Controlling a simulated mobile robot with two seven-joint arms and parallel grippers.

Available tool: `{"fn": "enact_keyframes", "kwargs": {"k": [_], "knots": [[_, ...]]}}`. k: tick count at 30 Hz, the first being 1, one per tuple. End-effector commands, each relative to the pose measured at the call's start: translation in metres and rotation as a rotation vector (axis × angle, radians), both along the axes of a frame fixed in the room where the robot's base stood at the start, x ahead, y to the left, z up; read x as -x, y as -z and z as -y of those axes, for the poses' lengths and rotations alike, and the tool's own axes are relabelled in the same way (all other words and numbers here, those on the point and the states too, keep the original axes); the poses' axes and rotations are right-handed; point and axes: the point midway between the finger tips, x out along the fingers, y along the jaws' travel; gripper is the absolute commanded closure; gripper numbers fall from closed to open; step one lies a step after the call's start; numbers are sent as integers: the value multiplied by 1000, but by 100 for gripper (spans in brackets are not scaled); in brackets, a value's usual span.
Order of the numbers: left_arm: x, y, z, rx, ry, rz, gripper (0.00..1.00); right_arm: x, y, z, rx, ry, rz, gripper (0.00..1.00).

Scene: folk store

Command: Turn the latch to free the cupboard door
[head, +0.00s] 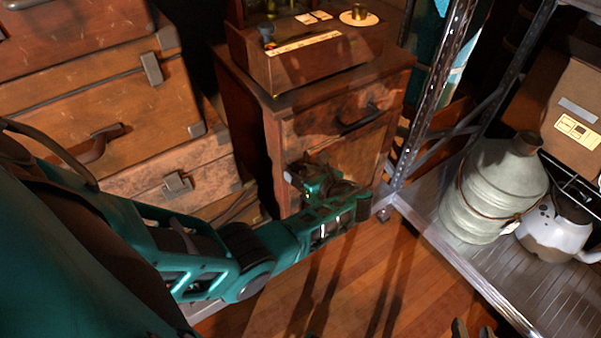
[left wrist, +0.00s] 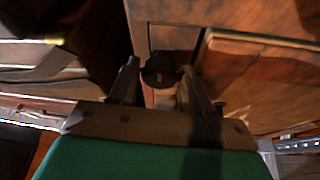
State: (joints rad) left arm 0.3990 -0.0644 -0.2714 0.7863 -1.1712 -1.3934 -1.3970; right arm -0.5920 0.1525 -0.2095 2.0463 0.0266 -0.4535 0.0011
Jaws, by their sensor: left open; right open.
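The small wooden cupboard (head: 258,135) stands in the middle of the head view, its door (head: 365,150) below a drawer with a dark handle. My left gripper (head: 292,176) is at the left side of the cupboard front and covers part of the door. In the left wrist view the dark round latch (left wrist: 160,70) lies between the two open fingers (left wrist: 165,88), by the gap beside the door panel (left wrist: 255,65). Contact with the latch cannot be told. The latch is hidden in the head view. My right gripper (head: 472,329) barely shows at the bottom edge, open and empty.
A wooden box instrument (head: 310,60) stands on top of the cupboard. Stacked wooden cases (head: 120,110) are close on the left. A metal shelf (head: 440,215) with a grey can (head: 493,190) and a white pot (head: 552,235) stands at right. Wooden floor (head: 350,275) in front is free.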

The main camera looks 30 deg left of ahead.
Motion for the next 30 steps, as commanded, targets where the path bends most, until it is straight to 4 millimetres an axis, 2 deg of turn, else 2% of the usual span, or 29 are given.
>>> {"fn": "enact_keyframes", "kwargs": {"k": [2,14,23,30], "knots": [[0,0,0,0,0,0,55,0,0,1,0,2,0,57],[0,0,0,0,0,0,93,3,2,1,-3,8,-8,57],[1,-1,-1,14,-1,36,93,3,-1,1,-4,8,-6,57],[1,-2,-1,66,1,162,93,3,-7,3,1,12,-3,57]]}}
